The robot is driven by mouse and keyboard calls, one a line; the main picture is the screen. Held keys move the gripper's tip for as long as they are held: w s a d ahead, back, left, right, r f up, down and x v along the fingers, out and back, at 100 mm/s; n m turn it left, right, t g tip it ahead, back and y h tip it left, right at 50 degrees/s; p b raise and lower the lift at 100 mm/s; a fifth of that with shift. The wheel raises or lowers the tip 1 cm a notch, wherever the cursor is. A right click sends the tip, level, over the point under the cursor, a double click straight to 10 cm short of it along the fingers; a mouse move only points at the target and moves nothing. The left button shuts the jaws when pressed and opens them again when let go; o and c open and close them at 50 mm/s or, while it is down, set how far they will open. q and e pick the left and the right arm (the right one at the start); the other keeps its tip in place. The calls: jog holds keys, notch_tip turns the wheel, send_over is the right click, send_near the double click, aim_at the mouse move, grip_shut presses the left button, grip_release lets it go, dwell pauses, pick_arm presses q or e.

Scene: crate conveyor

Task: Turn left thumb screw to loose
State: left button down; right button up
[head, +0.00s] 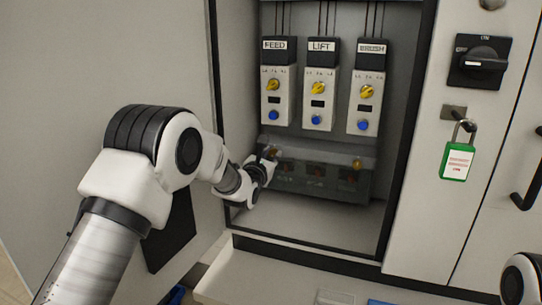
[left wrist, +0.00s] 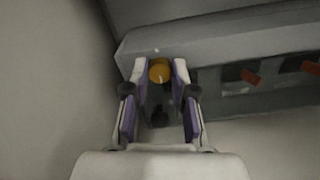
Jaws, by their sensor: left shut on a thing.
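The left thumb screw (left wrist: 159,70) is a round brass-coloured knob at the left end of the grey cover (left wrist: 225,45) in the left wrist view. My left gripper (left wrist: 160,74) is shut on it, with one fingertip on each side. In the head view my left gripper (head: 268,160) reaches into the cabinet's lower left, at the left end of the dark cover (head: 318,179); the wrist hides much of that end. The right thumb screw (head: 357,163) shows as a brass knob at the cover's right end. My right gripper is out of view.
Modules labelled FEED (head: 276,92), LIFT (head: 319,92) and a third (head: 367,95) hang above the cover. The cabinet's left side wall is close to my left arm. A black rotary switch (head: 482,62) and a green padlock (head: 458,160) are on the right panel.

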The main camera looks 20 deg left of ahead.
pick_arm(q)
jog(key=shift+f, duration=0.2)
dwell(0.3)
jog(key=c, duration=1)
grip_release()
jog(key=shift+o, duration=0.2)
jog(key=shift+r, duration=0.1)
jog(key=s, duration=1.2)
jog(key=shift+a, duration=0.25)
